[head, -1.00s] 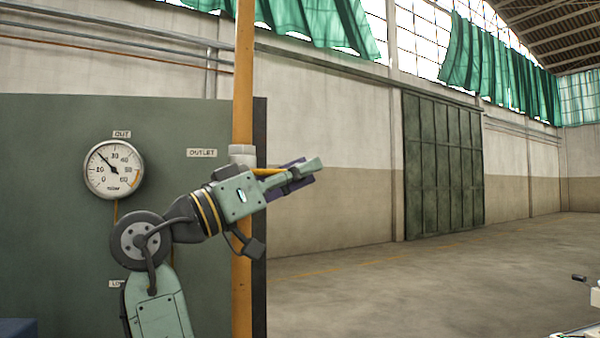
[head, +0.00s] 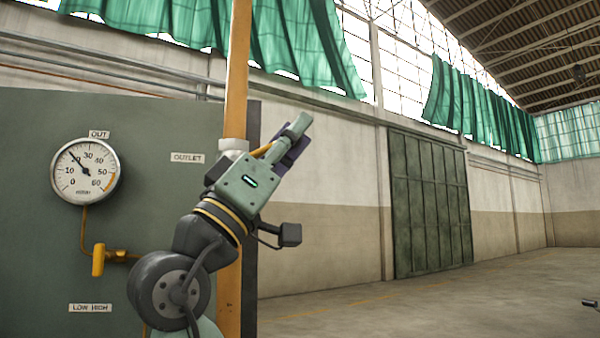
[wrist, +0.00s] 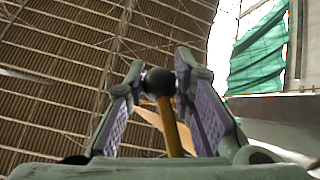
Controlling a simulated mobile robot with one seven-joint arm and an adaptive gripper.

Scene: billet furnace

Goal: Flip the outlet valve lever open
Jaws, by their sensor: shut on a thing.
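The outlet valve lever is a yellow bar (head: 262,151) with a black ball end, slanting up and right from the pale valve collar (head: 234,146) on the orange vertical pipe. The OUTLET label (head: 187,158) is on the green panel left of it. My gripper (head: 295,138) points up and right beside the pipe, its fingers at the lever. In the wrist view my gripper (wrist: 160,72) has its two purple-padded fingers on either side of the lever's black ball (wrist: 158,82), with the yellow stem (wrist: 172,128) running down between them. My arm hides part of the pipe and collar.
A round OUT gauge (head: 85,172) is on the green panel (head: 30,240), its needle pointing up and left. Below it is a small yellow handle (head: 98,260) on thin piping, and a LOW HIGH label (head: 90,308). Open floor (head: 430,300) lies to the right.

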